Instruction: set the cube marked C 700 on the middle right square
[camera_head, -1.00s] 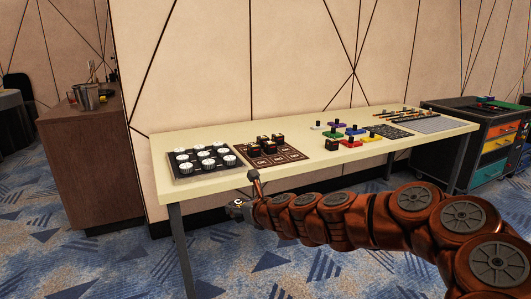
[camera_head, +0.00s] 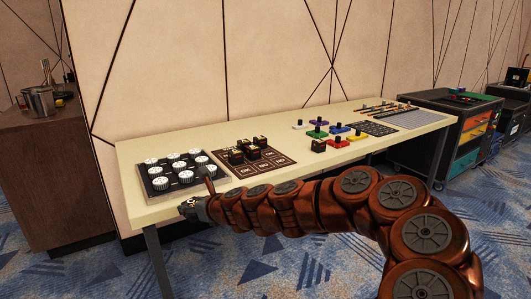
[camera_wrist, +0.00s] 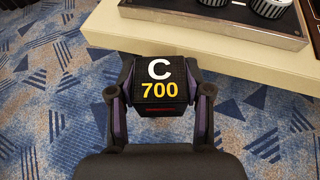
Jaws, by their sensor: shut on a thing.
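My gripper (camera_wrist: 158,105) is shut on a black cube marked C 700 (camera_wrist: 160,72), with white and yellow lettering, in the wrist view. The cube is held over the carpet, just off the table's front edge. In the head view my gripper (camera_head: 196,207) is at the table's front left corner area, and the cube is hard to make out there. The brown board of marked squares (camera_head: 263,188) lies on the table, to the right of my gripper and farther back. Several black cubes (camera_head: 247,150) stand on its back part. Its front squares look bare.
A dark tray of several white-topped round knobs (camera_head: 175,197) lies left of the board, close to my gripper. The pale table (camera_head: 140,210) has a bare front strip.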

